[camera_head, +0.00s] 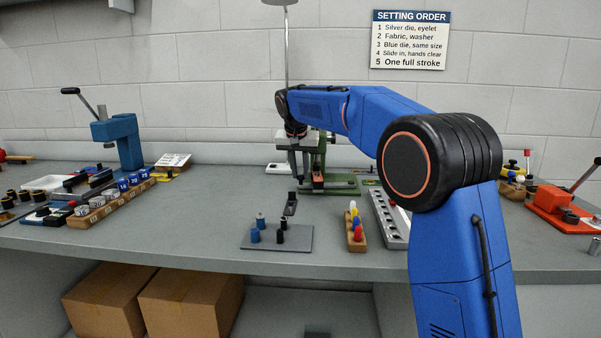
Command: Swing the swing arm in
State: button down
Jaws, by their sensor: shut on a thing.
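A green press (338,184) stands at the middle of the bench, partly hidden behind my arm and gripper. A dark, narrow piece with a flat end (290,204), which looks like the swing arm, sticks out in front of the press toward the bench's front edge. My gripper (298,174) points down at the press's left front, just above and behind that flat end. It is shut on what looks like the swing arm; the exact contact is small and hard to see.
A grey plate (267,240) with blue and black dies lies in front of the press. A wooden block with coloured pegs (355,240) and a slotted metal tray (385,217) are to its right. A blue press (122,140) stands left, an orange tool (560,208) right.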

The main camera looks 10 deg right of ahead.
dwell(0.3)
jog(key=c, duration=1.8)
grip_release()
jog(key=shift+r, duration=0.1)
jog(key=v, duration=1.7)
jog(key=shift+r, duration=0.15)
